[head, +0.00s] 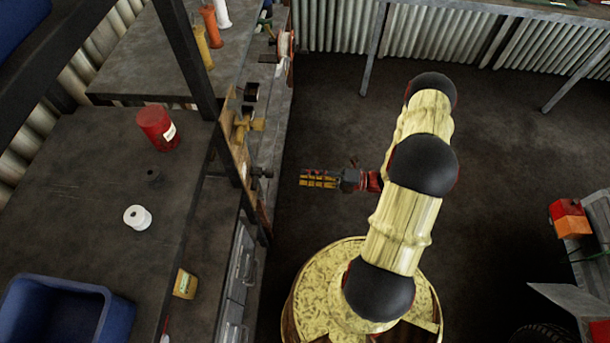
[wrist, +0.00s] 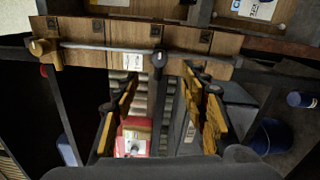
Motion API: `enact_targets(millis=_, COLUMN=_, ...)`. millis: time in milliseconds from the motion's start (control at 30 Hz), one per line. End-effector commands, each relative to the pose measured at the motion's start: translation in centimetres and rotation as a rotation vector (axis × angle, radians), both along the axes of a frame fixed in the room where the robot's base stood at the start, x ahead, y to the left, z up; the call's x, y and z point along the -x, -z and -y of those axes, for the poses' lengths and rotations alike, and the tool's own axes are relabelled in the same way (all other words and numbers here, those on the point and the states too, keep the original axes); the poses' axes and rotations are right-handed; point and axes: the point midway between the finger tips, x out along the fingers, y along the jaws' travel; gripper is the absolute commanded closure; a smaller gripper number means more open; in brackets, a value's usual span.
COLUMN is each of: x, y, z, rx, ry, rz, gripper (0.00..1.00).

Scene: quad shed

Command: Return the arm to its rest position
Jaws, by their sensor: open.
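My gripper (head: 320,178) shows in the head view at the end of my cream and black arm. It points left toward the workbench and hangs over open floor, apart from the bench. In the wrist view my gripper (wrist: 160,112) has its yellow-padded fingers spread wide on both sides, with nothing held between them. Past the fingers, the wrist view shows a wooden board (wrist: 100,30) with a rod and knobs. A red container (wrist: 132,138) shows beyond, between the fingers.
The workbench (head: 75,205) at left holds a red can (head: 157,128), a white spool (head: 137,217) and a blue bin (head: 108,318). A metal-legged table (head: 520,12) stands at the back. A red and orange box (head: 569,218) is at right. The middle floor is clear.

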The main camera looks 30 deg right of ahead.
Motion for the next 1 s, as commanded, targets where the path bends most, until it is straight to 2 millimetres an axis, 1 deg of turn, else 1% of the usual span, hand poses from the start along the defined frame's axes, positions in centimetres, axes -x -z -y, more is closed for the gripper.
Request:
enact_targets(millis=400, x=0.0, y=0.0, z=0.0, rx=0.005, ry=0.0, rz=0.007, gripper=0.57)
enact_targets(millis=467, x=0.0, y=0.0, z=0.0, rx=0.021, ry=0.001, rz=0.028, gripper=0.57)
enact_targets(millis=567, x=0.2, y=0.7, z=-0.2, rx=0.09, ry=-0.008, rz=0.083, gripper=0.57)
enact_targets(millis=667, x=1.9, y=1.7, z=-1.5, rx=0.18, ry=-0.07, rz=0.155, gripper=0.57)
enact_targets(millis=733, x=3.8, y=2.3, z=-2.9, rx=0.238, ry=-0.135, rz=0.21, gripper=0.57)
enact_targets(millis=800, x=5.6, y=2.4, z=-3.9, rx=0.297, ry=-0.207, rz=0.277, gripper=0.57)
enact_targets(millis=900, x=7.8, y=1.5, z=-4.4, rx=0.405, ry=-0.328, rz=0.4, gripper=0.57)
enact_targets(millis=1000, x=9.5, y=0.4, z=-4.6, rx=0.501, ry=-0.453, rz=0.526, gripper=0.57)
